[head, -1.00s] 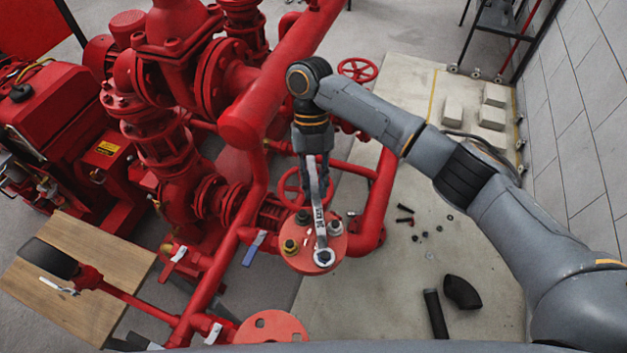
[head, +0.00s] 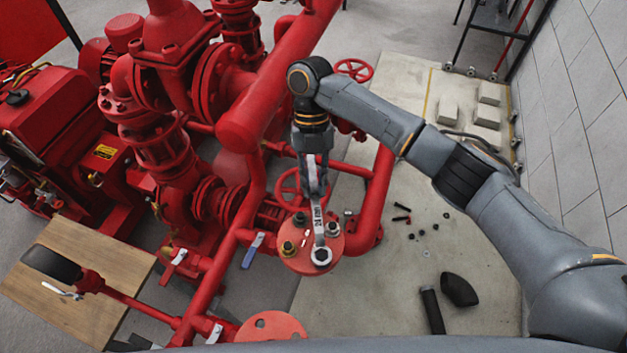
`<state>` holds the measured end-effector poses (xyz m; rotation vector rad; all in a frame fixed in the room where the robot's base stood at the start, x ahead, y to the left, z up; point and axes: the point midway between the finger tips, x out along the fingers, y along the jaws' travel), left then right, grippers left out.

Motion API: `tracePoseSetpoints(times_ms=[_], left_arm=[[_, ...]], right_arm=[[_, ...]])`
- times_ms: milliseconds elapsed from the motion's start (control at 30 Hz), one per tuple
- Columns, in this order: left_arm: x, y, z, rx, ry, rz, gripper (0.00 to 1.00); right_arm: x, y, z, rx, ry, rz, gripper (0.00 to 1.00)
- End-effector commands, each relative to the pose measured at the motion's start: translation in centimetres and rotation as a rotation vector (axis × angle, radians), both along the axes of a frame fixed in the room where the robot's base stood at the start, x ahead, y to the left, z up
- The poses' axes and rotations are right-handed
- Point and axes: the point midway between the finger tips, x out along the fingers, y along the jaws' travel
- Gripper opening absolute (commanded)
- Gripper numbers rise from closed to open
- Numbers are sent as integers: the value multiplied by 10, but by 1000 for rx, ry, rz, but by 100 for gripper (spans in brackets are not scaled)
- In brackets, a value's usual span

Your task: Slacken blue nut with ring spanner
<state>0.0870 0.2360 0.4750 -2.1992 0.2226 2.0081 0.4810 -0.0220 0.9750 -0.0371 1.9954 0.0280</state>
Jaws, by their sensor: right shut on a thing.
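My right gripper (head: 313,188) is shut on the shank of a ring spanner (head: 319,217), a flat silver tool with dark size marking. The spanner's lower ring end (head: 321,256) sits over a fastener near the front edge of a round red flange (head: 303,262). The fastener inside the ring looks dark; I cannot make out its colour or how deeply the ring is seated. My left gripper is not in view.
Red pipes (head: 262,120) and valves crowd the left of the flange. Small dark bolts and nuts, a black tube (head: 432,311) and a black elbow (head: 459,290) lie on the pale floor slab at right.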

Motion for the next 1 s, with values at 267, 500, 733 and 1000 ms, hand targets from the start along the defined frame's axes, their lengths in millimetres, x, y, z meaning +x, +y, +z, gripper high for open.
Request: tracePoseSetpoints(times_ms=[267, 500, 733, 1000], left_arm=[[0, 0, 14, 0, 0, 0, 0], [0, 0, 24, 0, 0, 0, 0], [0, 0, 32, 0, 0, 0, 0], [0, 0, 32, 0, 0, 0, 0]], right_arm=[[0, 0, 18, 1, 0, 2, 0], [0, 0, 29, 1, 0, 2, 0], [0, 0, 40, 1, 1, 3, 0], [-1, 0, 41, 0, 1, 3, 0]])
